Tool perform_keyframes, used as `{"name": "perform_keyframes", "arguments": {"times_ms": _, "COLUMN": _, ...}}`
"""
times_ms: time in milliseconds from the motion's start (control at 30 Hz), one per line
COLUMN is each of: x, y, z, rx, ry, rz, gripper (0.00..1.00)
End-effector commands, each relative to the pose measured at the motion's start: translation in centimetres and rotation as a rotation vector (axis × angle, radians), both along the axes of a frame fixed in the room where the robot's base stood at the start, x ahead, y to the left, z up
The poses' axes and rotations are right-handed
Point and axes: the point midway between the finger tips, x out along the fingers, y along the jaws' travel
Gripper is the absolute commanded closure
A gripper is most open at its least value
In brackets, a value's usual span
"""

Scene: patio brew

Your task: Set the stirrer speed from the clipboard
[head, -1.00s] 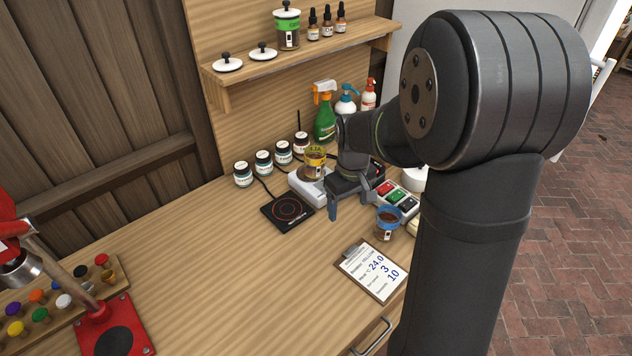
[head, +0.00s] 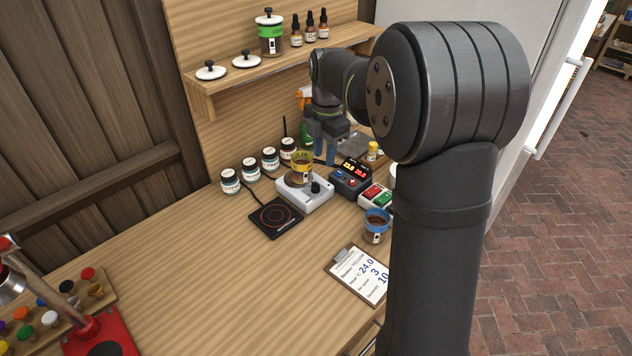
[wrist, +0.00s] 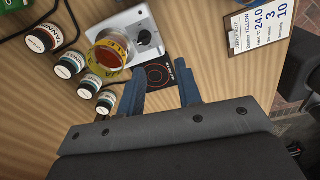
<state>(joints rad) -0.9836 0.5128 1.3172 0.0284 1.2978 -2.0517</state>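The white stirrer (head: 305,198) stands on the bench with a black knob (head: 315,187) on its right side. A yellow-banded beaker (head: 301,172) with brown contents sits on it. In the wrist view the knob (wrist: 145,38) is beside the beaker (wrist: 109,52); its setting is too small to read. The clipboard (head: 345,259) lies near the front edge; in the wrist view its sheet (wrist: 260,28) reads beaker YELLOW, heat 24.0, stir speed 3, seconds 10. My gripper (head: 327,152) is raised behind the stirrer, its blue fingers apart and empty, touching neither knob nor beaker.
A black hot plate (head: 275,217) lies left of the stirrer. A display box (head: 351,179), a red and green button box (head: 375,195) and a blue-banded beaker (head: 376,229) stand right. Several jars (head: 250,168) stand behind. The front middle of the bench is clear.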

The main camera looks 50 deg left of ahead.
Motion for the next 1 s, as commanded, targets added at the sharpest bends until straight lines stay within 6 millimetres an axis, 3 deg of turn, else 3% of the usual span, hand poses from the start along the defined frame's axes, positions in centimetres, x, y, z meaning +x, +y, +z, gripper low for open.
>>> {"name": "perform_keyframes", "arguments": {"times_ms": 300, "x": 0.7, "y": 2.1, "z": 4.0, "rx": 0.022, "ry": -0.009, "rz": 0.555, "gripper": 0.68}}
{"name": "perform_keyframes", "arguments": {"times_ms": 533, "x": 0.8, "y": 2.5, "z": 4.8, "rx": 0.026, "ry": -0.012, "rz": 0.701, "gripper": 0.68}}
{"name": "perform_keyframes", "arguments": {"times_ms": 767, "x": 0.7, "y": 2.6, "z": 2.0, "rx": 0.025, "ry": -0.009, "rz": 0.705, "gripper": 0.68}}
{"name": "perform_keyframes", "arguments": {"times_ms": 1000, "x": 0.6, "y": 2.8, "z": -3.3, "rx": 0.024, "ry": -0.008, "rz": 0.704, "gripper": 0.68}}
